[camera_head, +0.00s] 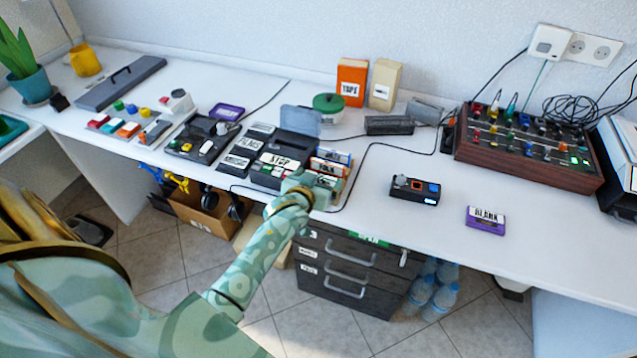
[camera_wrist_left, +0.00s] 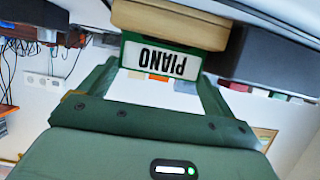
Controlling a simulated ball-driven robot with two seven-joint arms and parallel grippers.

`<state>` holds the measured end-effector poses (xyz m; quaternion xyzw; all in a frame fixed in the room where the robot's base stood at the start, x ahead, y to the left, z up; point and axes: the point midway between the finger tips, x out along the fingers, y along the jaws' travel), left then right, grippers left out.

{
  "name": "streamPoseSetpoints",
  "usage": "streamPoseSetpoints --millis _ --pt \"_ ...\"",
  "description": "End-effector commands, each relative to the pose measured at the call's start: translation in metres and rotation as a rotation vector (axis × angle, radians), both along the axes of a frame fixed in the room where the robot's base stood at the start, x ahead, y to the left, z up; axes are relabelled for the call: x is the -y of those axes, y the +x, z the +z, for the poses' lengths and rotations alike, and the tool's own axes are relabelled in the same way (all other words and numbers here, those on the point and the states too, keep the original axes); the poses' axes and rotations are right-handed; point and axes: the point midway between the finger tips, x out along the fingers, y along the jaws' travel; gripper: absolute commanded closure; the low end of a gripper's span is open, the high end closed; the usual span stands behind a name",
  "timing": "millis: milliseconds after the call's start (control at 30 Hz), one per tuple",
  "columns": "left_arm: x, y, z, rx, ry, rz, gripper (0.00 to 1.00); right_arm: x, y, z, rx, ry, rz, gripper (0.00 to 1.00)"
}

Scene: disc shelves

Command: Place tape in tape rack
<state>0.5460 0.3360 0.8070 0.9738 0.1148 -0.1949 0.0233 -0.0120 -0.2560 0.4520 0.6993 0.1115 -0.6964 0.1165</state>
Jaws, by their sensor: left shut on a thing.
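My left gripper (camera_head: 299,186) is at the front edge of the desk, by the front of the tape rack area. In the left wrist view the gripper (camera_wrist_left: 163,68) is shut on a green tape (camera_wrist_left: 190,47) with a white label reading PIANO, upside down in that view. In the head view the gripper largely hides this tape. Whether the held tape touches the rack cannot be told. My right gripper is out of view.
A purple BLANK tape (camera_head: 486,218) and a small dark device (camera_head: 415,190) lie on the clear right part of the desk. A wood-sided mixer (camera_head: 527,150) stands further back. An orange TAPE box (camera_head: 351,83) is by the wall. Black drawers (camera_head: 350,265) are below.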

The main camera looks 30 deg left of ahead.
Motion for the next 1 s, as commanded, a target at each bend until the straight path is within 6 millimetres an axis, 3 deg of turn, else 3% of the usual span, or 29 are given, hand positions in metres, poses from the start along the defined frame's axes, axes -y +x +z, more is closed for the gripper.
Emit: streamPoseSetpoints --millis 133,333,367,400,667,767,1000 --pt "0.0 0.0 0.002 0.002 0.0 0.0 0.32 -0.011 0.001 0.0 0.002 0.014 -0.003 0.64" --pt "0.0 0.0 -0.001 0.002 0.0 0.0 0.32 -0.009 0.002 -0.001 0.004 0.013 -0.002 0.64" --pt "0.0 0.0 -0.001 0.002 0.0 0.0 0.07 -0.009 0.002 -0.001 0.004 0.012 -0.002 0.64" --pt "0.0 0.0 -0.001 0.002 0.0 0.0 0.0 -0.008 0.002 0.0 0.005 0.011 -0.001 0.64" --pt "0.0 0.0 0.002 0.003 0.001 0.0 0.0 -0.004 0.004 0.001 0.007 0.005 0.001 0.64" --pt "0.003 -0.009 0.009 0.004 0.0 -0.001 0.0 -0.003 0.006 0.007 0.011 0.004 0.002 0.64" --pt "0.014 -0.058 0.032 0.003 -0.002 0.002 0.0 -0.002 0.014 0.03 0.029 0.004 0.001 0.64"
